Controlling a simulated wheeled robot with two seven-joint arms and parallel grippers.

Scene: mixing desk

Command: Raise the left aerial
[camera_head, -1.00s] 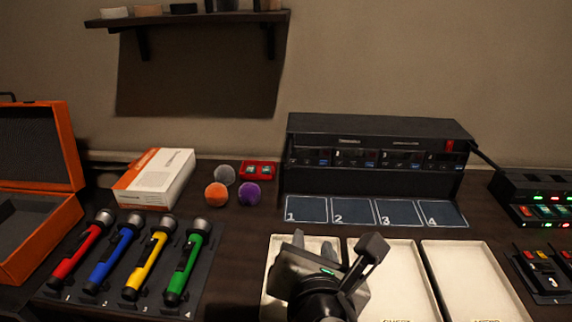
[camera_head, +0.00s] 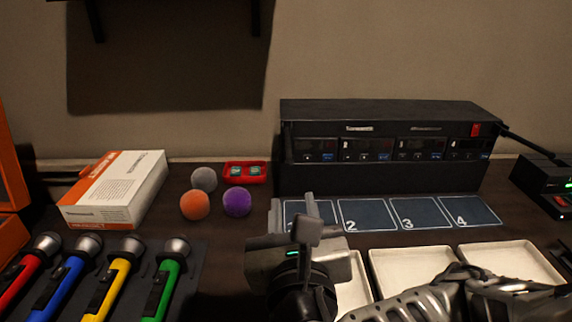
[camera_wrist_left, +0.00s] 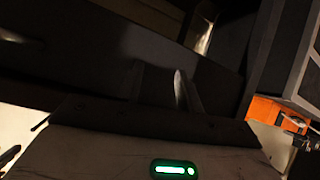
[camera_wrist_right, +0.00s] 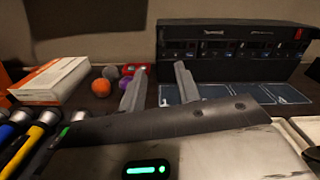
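A black rack unit (camera_head: 385,125) with several lit displays stands at the back of the desk. It also shows in the right wrist view (camera_wrist_right: 228,60). A thin dark rod (camera_head: 520,140) slants down from the rack's right end; I cannot tell whether it is an aerial. No rod shows clearly at the rack's left end. My right gripper (camera_head: 293,208) is open and empty, in front of the rack's left part and apart from it; its fingers stand apart in its wrist view (camera_wrist_right: 159,68). My left gripper (camera_wrist_left: 160,75) has its fingers apart before a dark surface.
Numbered blue pads (camera_head: 418,213) lie before the rack, with pale trays (camera_head: 508,262) nearer. Fuzzy balls (camera_head: 195,205), a red case (camera_head: 245,180), a white-orange box (camera_head: 115,190) and coloured microphones (camera_head: 115,280) are to the left. An orange case (camera_wrist_left: 265,109) shows in the left wrist view.

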